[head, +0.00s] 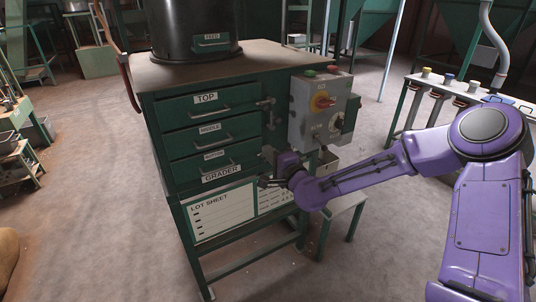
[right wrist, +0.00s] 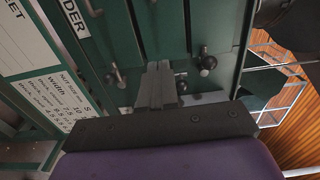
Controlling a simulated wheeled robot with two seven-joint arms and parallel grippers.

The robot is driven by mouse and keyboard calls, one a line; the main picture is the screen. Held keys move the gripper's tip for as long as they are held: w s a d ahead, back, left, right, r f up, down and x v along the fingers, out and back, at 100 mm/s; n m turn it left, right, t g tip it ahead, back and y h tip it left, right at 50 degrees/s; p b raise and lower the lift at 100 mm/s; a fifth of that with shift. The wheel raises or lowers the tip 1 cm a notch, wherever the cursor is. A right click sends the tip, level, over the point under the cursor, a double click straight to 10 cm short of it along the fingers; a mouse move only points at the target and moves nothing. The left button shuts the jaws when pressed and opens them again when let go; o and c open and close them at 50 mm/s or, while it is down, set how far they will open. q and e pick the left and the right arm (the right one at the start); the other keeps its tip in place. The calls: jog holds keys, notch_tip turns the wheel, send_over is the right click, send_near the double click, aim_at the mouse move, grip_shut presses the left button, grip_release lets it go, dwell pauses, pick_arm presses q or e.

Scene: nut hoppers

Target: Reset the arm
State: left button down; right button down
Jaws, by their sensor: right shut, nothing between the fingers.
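My right arm (head: 370,175) is purple and reaches in from the right in the head view. My right gripper (head: 267,170) is at its end, in front of the green grader cabinet (head: 245,144), by the lower right of its drawers. In the right wrist view the dark fingers (right wrist: 158,86) are together with nothing between them, pointing at the cabinet's green front. Whether they touch it I cannot tell. My left gripper is not in view.
Drawers labelled TOP (head: 208,105), MIDDLE and BOTTOM look closed. A lot sheet (head: 220,211) hangs below. A rack with hoses (head: 450,95) stands right.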

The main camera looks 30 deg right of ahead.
jog(key=s+a+f+n+g+h, duration=0.1)
jog(key=s+f+n+g, duration=0.25)
jog(key=s+f, duration=0.7)
jog(key=s+a+f+n+g+h, duration=0.1)
jog(key=s+f+n+g+h, duration=0.15)
jog(key=s+f+g, duration=0.75)
jog(key=s+f+n+g, duration=0.1)
jog(key=s+f+n, duration=0.4)
jog(key=s+f, duration=1)
jog(key=s, duration=0.4)
jog(key=shift+s+d+f, duration=0.15)
jog(key=shift+d+f, duration=0.05)
jog(key=shift+f, duration=0.15)
